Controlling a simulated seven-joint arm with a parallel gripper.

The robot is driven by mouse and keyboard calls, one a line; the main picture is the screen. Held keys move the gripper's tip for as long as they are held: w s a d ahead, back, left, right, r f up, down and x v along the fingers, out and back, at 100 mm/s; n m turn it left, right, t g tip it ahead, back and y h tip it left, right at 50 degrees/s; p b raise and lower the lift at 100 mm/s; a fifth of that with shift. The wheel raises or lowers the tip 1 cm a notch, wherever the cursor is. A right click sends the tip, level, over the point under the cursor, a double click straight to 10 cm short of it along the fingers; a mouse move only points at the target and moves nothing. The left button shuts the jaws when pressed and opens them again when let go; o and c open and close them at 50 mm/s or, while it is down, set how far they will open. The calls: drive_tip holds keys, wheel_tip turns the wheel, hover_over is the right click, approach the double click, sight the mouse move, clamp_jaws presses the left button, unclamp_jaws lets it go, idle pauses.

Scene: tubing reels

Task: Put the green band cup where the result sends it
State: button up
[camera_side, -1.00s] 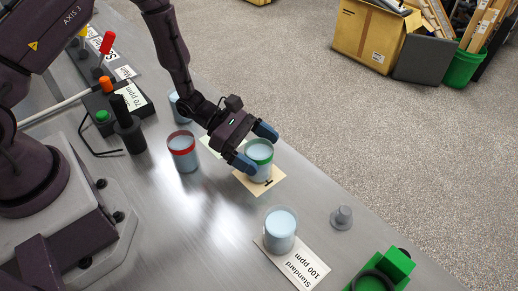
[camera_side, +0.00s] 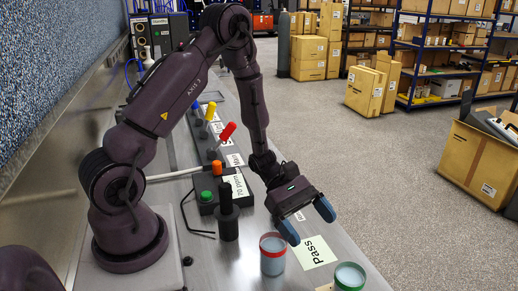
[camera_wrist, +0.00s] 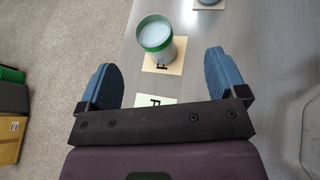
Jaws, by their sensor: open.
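The green band cup (camera_side: 349,278), pale with a green rim band, stands at the bottom edge of the side view, cut off below. In the wrist view the same cup (camera_wrist: 156,36) stands upright on a cream card (camera_wrist: 163,64) whose lettering is mostly hidden. My gripper (camera_side: 307,221) is open and empty, its blue fingers near the Pass card (camera_side: 314,252). In the wrist view the cup is ahead of the fingers, apart from both. The Pass card is bare where it shows. A card by the box reads 70 ppm (camera_side: 238,186).
A red band cup (camera_side: 272,256) stands close beside the Pass card, near my fingers. A black post (camera_side: 228,217) and a box with green and orange knobs (camera_side: 207,196) stand farther left. Another card (camera_wrist: 209,5) shows at the wrist view's top edge.

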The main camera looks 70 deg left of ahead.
drive_tip(key=s+a+r+m+y, duration=0.1)
drive_tip(key=s+r+m+y, duration=0.5)
drive_tip(key=r+m, duration=0.4)
drive_tip(key=s+a+r+m+t+y, duration=0.1)
drive_tip(key=s+r+m+y, duration=0.5)
drive_tip(key=r+m, duration=0.4)
wheel_tip(320, 180, up, 2)
drive_tip(key=shift+s+a+r+m+t, duration=0.25)
drive_tip(key=shift+s+m+t, duration=0.05)
drive_tip(key=shift+s, duration=0.5)
